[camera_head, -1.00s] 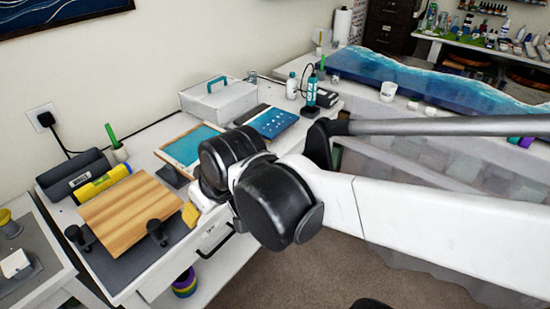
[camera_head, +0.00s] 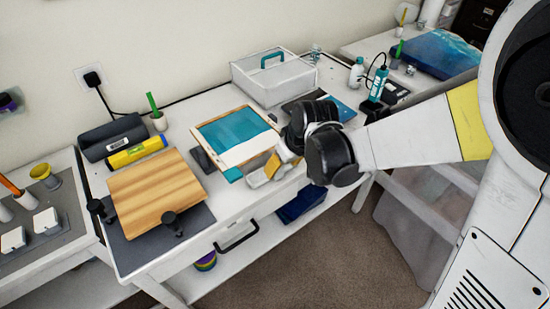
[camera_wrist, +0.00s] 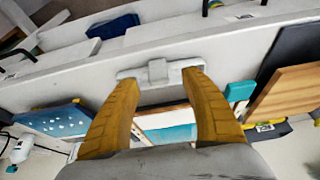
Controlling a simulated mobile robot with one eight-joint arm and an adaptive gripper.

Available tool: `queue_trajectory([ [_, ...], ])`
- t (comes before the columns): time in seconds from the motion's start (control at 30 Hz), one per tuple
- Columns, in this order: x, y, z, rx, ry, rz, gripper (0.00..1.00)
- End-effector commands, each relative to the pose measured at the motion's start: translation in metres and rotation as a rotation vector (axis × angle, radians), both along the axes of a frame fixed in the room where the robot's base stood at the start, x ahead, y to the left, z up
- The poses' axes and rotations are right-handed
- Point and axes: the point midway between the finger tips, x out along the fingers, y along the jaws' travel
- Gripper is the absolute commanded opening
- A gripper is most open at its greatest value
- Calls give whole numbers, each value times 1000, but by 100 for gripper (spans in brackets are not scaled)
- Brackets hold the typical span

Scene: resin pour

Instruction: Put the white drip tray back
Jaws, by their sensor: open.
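A white piece with a raised block in its middle, which looks like the drip tray (camera_wrist: 158,70), lies by the front edge of the white workbench in the wrist view. In the head view a pale piece by the fingers (camera_head: 258,179) seems to be the same tray, partly hidden by my gripper. My gripper (camera_wrist: 161,79) is open, its two yellow fingers spread, with the tray just at or beyond their tips. I cannot tell whether they touch. A wood-framed teal and white panel (camera_head: 231,132) is tilted right behind; its edge shows between the fingers.
A wooden board (camera_head: 155,192) with black clamps lies to the left. A yellow level (camera_head: 137,151) and a dark roller-like block (camera_head: 112,136) are behind it. A white box with a teal handle (camera_head: 273,78) stands at the back. A drawer handle (camera_head: 236,236) juts from the bench front.

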Motion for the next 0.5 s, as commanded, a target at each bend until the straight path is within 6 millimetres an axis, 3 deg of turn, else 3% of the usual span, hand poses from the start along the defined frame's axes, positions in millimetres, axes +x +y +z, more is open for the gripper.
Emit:
queue_trajectory([
  [0.3,17,9,-41,0,0,0,54],
  [0.5,19,10,-46,0,0,-1,54],
])
